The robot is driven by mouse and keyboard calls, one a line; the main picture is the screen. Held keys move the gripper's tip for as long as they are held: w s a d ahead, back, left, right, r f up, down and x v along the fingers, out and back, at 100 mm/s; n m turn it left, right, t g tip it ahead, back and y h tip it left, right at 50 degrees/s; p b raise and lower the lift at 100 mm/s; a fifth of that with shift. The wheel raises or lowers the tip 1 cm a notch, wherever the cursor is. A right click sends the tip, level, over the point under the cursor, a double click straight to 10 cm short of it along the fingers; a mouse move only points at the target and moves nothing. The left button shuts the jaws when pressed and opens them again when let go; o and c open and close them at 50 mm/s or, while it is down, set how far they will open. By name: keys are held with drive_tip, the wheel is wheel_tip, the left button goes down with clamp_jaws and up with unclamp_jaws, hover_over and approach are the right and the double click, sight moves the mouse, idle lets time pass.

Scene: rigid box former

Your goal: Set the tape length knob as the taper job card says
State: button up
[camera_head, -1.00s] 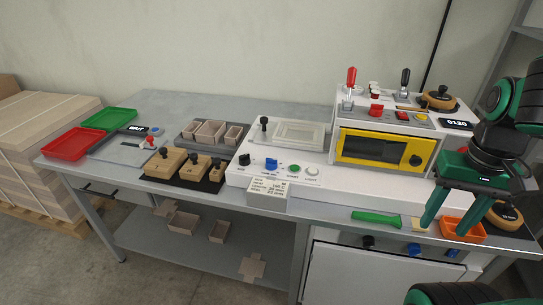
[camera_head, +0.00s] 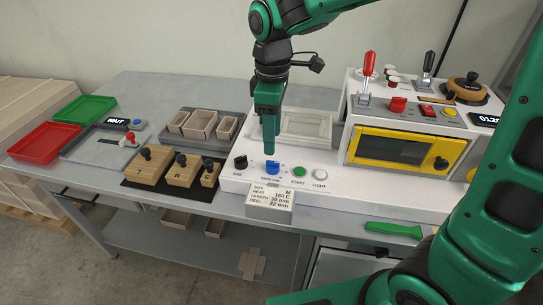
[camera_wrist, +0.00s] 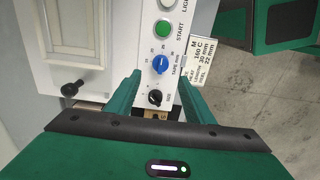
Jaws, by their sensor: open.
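The blue tape length knob (camera_head: 272,167) sits on the front panel of the white machine, between the black size knob (camera_head: 240,161) and the green start button. In the wrist view the blue knob (camera_wrist: 160,64) has a printed scale around it, and its pointer direction is too small to tell. My gripper (camera_head: 269,150) points down just above the blue knob. Its two fingers (camera_wrist: 158,88) are apart with nothing between them.
The green start button (camera_head: 299,172) and white light button (camera_head: 320,174) are right of the knob. Wooden blocks with black knobs (camera_head: 180,170) stand to the left. A yellow-framed oven (camera_head: 403,150) stands to the right, and a green-handled tool (camera_head: 392,230) lies in front of it.

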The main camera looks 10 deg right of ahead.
sight(273, 162)
wheel_tip(273, 162, down, 9)
drive_tip(key=shift+d+r, duration=0.1)
idle(0.4)
drive_tip(key=c, duration=1)
